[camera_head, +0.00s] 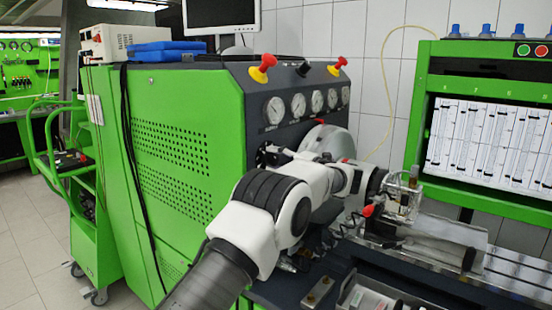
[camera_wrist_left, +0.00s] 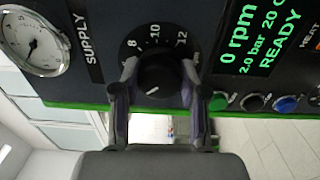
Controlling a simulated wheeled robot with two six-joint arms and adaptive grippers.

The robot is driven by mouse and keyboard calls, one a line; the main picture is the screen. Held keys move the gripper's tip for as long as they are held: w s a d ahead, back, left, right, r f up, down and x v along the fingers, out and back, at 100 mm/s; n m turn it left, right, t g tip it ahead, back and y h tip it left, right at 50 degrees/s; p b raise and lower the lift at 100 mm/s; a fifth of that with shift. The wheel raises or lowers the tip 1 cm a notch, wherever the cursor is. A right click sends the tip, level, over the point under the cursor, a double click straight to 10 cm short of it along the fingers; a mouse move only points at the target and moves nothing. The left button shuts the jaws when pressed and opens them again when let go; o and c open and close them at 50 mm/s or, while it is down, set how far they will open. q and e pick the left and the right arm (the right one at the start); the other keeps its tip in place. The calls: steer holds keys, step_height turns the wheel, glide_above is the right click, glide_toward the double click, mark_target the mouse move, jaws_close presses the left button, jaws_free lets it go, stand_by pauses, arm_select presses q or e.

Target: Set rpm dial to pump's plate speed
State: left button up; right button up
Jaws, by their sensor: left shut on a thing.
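The black rpm dial knob (camera_wrist_left: 158,76) shows in the left wrist view, with a scale around it that includes 8, 10 and 12. Its white pointer mark is on the knob's lower left side. My left gripper (camera_wrist_left: 155,92) has its two fingers on either side of the knob and is shut on it. The display (camera_wrist_left: 250,40) beside it reads 0 rpm, 2.0 bar and READY. In the head view my left arm reaches to the green bench's dark panel, and the left gripper (camera_head: 268,155) is small there. The pump's plate is not readable in these views. My right gripper is not seen.
A supply gauge (camera_wrist_left: 32,42) is left of the dial, and green, black and blue buttons (camera_wrist_left: 252,102) are to its lower right. In the head view, several gauges (camera_head: 298,105) line the panel of the green bench (camera_head: 175,110). A pump assembly (camera_head: 400,200) stands right of my arm.

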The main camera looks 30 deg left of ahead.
arm_select(q)
steer(key=o, duration=1.1)
steer(key=shift+a, duration=0.1)
steer(key=shift+o, duration=0.2)
steer(key=d, duration=1.2)
steer(key=shift+s+f, duration=0.2)
steer(key=shift+s, duration=0.25)
